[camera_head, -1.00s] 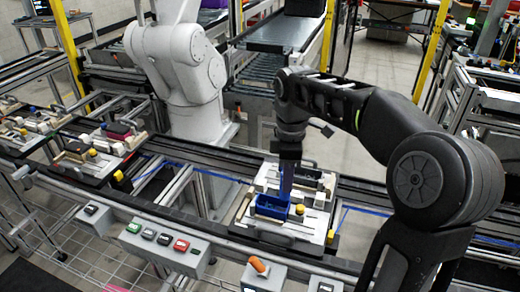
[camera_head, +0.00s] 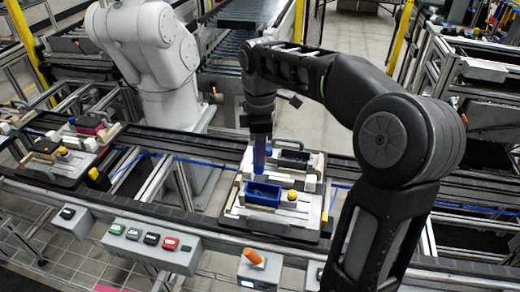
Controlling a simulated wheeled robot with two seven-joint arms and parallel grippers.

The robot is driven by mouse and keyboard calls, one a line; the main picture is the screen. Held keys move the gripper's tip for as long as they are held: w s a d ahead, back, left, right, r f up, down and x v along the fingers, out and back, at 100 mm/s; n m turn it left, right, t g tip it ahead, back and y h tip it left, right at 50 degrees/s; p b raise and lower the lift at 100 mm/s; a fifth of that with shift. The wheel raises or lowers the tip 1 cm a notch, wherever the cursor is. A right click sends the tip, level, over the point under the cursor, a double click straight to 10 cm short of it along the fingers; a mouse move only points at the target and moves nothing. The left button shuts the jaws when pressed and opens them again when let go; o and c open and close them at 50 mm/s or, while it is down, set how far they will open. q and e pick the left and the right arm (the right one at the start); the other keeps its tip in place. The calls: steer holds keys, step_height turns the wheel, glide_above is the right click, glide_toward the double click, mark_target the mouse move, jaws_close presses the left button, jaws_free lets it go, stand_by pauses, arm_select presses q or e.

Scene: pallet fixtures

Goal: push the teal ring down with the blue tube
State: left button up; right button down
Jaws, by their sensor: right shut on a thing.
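My right gripper (camera_head: 260,133) is shut on the blue tube (camera_head: 259,158) and holds it roughly upright, pointing down. The tube's lower end shows at the back edge of a blue open box (camera_head: 263,201) on the light fixture pallet. I cannot tell whether the tube touches anything there. The teal ring cannot be made out; the inside of the box is dark and small in the picture. My left gripper is not in view.
The pallet (camera_head: 233,212) sits on a conveyor with a yellow knob (camera_head: 292,195) at the right and a dark-topped block (camera_head: 296,157) behind. Button boxes (camera_head: 153,243) line the front rail. A white robot arm (camera_head: 150,45) stands at the back left.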

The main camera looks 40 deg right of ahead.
step_height(320, 180, down, 4)
steer(key=b, duration=0.3)
steer(key=shift+f+b, duration=0.7)
steer(key=shift+f, duration=0.5)
steer(key=shift+s+d, duration=0.1)
stand_by(0.4)
steer(key=shift+f+b, duration=0.3)
steer(key=shift+f, duration=0.35)
stand_by(0.4)
stand_by(1.2)
steer(key=shift+f, duration=0.4)
stand_by(0.5)
steer(key=shift+f, duration=0.35)
stand_by(2.3)
